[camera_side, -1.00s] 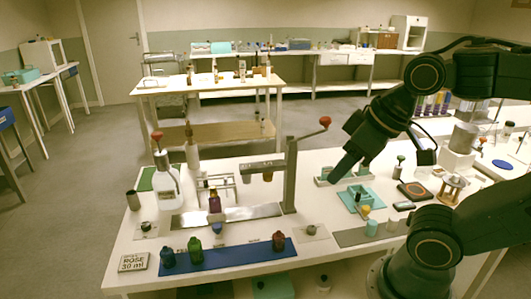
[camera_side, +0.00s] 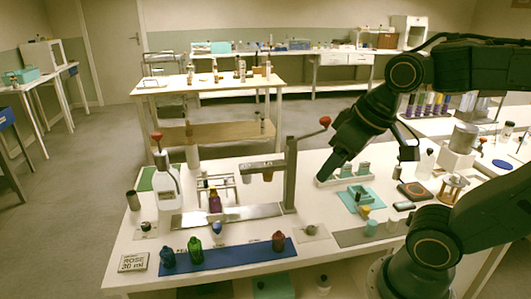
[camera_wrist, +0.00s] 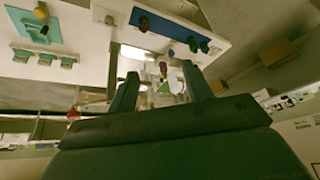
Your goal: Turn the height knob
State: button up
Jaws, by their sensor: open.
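My gripper (camera_side: 328,172) hangs over the white table right of the grey press column (camera_side: 290,175); in the wrist view its two dark fingers (camera_wrist: 160,88) stand apart with nothing held between them. Another small dark knob (camera_side: 146,227) sits on a plate at the left. A red ball (camera_side: 325,121) tops the press lever. Which of these is the height knob I cannot tell.
Several small bottles stand on the blue mat (camera_side: 270,257) at the front. A white pump bottle (camera_side: 168,185) stands left.

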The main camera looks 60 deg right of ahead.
jog(key=w+d+f+m+g, duration=0.2)
jog(key=w+d+f+m, duration=0.2)
jog(key=w, duration=0.2)
jog(key=m+g, duration=0.3)
jog(key=m, duration=0.7)
send_over(312, 228)
notch_tip(312, 228, down, 17)
jog(key=shift+f, duration=0.15)
jog(key=shift+f, duration=0.1)
jog(key=shift+f, duration=6.75)
jog(key=shift+c, duration=0.4)
jog(key=c, duration=0.9)
